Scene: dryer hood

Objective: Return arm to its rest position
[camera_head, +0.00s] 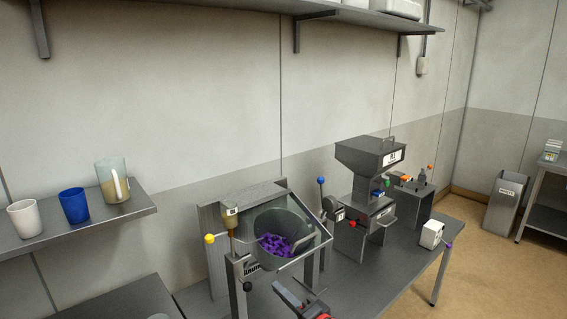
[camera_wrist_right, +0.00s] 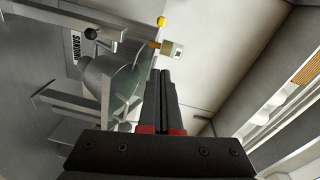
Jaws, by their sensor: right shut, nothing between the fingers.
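My right gripper (camera_head: 302,300) shows at the bottom of the head view, in front of the dryer hood machine (camera_head: 250,218) with its glass-like bowl of purple pieces (camera_head: 274,244). In the right wrist view the same gripper (camera_wrist_right: 166,75) has its two dark fingers together, with red parts at their base and nothing between them. The machine's bowl (camera_wrist_right: 122,80) and yellow knob (camera_wrist_right: 161,21) lie beyond the fingers there. I cannot tell whether the gripper touches the machine; it appears apart. My left gripper is not in view.
A grey grinder-like machine (camera_head: 368,155) stands right of the bowl on the table (camera_head: 400,272), with a white box (camera_head: 432,234) near the edge. A left shelf (camera_head: 100,220) holds a white cup (camera_head: 25,218), blue cup (camera_head: 74,205) and pitcher (camera_head: 112,180). A bin (camera_head: 505,202) stands at right.

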